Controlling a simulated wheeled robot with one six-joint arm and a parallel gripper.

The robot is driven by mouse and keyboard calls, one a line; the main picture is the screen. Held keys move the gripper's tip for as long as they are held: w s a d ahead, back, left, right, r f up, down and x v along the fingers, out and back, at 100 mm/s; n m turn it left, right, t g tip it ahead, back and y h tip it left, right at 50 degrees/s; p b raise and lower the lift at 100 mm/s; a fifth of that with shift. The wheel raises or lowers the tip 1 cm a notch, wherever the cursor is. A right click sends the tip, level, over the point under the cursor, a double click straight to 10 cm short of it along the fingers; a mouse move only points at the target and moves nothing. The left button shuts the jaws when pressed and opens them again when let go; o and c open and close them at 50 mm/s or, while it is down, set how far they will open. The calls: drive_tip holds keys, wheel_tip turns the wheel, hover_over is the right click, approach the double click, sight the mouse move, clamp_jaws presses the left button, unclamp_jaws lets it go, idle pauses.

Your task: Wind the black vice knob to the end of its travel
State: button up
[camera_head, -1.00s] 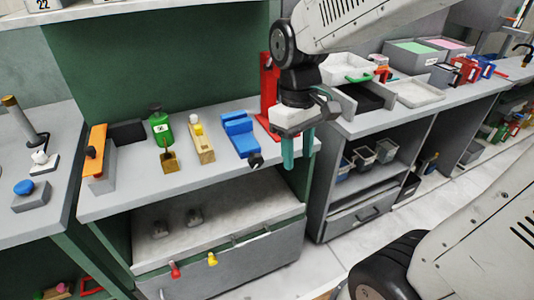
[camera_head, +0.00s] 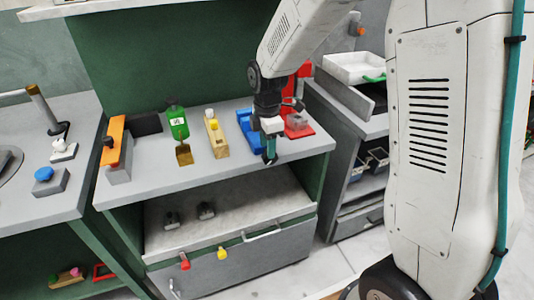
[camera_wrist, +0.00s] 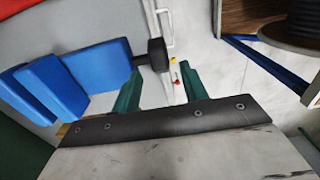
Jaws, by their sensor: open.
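The blue vice (camera_head: 246,128) sits on the grey bench top, partly hidden behind my gripper in the head view. It also shows at the left of the wrist view (camera_wrist: 95,68). Its black knob (camera_wrist: 157,55) sticks out from the vice's end in the wrist view. My gripper (camera_head: 270,157) points down at the vice's front end. Its two teal fingers (camera_wrist: 162,72) are apart, and the knob appears between and just beyond their tips, nearer the left finger. I cannot tell if either finger touches it. In the head view the knob is hidden by the fingers.
A red press (camera_head: 299,124) stands close right of my gripper. A wooden block with a yellow knob (camera_head: 216,137), a green bottle-like item (camera_head: 177,121) and an orange-topped block (camera_head: 116,148) stand to the left.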

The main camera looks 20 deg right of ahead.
sight(267, 161)
drive_tip(key=shift+f, duration=1.85)
clamp_jaws()
drive_tip(key=shift+d+y, duration=0.15)
drive_tip(key=shift+y, duration=0.25)
drive_tip(key=y, duration=0.3)
drive_tip(key=shift+d+r+y, duration=0.1)
drive_tip(key=shift+d+y, duration=0.2)
drive_tip(key=shift+d, duration=0.1)
drive_tip(key=y, duration=0.4)
drive_tip(key=shift+d+y, duration=0.35)
drive_tip(key=shift+y, duration=0.05)
